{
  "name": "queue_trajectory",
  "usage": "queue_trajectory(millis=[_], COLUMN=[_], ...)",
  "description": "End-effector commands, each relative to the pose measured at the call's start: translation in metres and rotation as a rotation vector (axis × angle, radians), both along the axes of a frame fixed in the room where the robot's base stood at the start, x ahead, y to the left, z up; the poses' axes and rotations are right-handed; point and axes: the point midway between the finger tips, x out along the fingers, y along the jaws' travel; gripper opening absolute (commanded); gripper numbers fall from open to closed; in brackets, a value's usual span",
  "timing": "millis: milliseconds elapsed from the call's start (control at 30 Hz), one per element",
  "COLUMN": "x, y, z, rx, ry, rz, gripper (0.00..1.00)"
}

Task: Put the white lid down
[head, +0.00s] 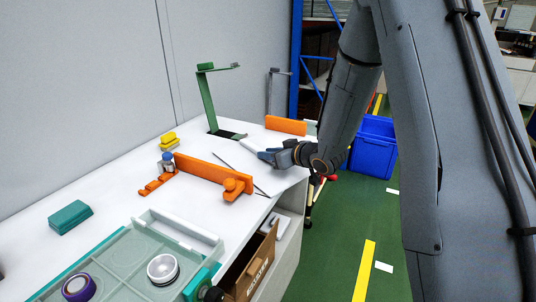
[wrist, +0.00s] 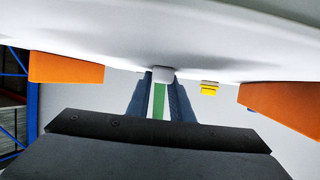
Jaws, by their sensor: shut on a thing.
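The white lid (head: 262,180) is a flat white panel between two orange holders on the white table (head: 120,190). A dark line runs along its left edge. It lies flat, on or just above the tabletop; I cannot tell if it touches. My gripper (head: 266,154) is over the lid, pointing left. In the wrist view my gripper (wrist: 161,88) is shut on a small white knob of the lid (wrist: 163,73). A broad white surface fills the top of that view, which appears upside down. The gripper and arm hide part of the lid in the head view.
The long orange holder (head: 205,169) stands left of the lid, the other orange holder (head: 286,125) behind it. A green stand (head: 207,100) and yellow blocks (head: 169,141) are near the wall. A translucent tray (head: 130,255) is in front. A blue bin (head: 373,150) stands right.

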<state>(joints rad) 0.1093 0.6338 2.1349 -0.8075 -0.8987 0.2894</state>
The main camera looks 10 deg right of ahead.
Motion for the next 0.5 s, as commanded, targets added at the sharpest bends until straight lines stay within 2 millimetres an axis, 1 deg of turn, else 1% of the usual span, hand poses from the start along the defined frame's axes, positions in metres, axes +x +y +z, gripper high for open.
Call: queue_trajectory(millis=[167, 200, 267, 300, 500], x=[0.0001, 0.0000, -0.0001, -0.0001, -0.0001], y=[0.0003, 0.0004, 0.0005, 0.0005, 0.0008], z=[-0.0038, -0.0031, -0.0029, -0.0029, -0.0029], rx=[0.000, 0.000, 0.000, 0.000, 0.000], ry=[0.000, 0.000, 0.000, 0.000, 0.000], rz=[0.000, 0.001, 0.001, 0.001, 0.001], gripper=[0.00, 0.27, 0.37, 0.39, 0.39])
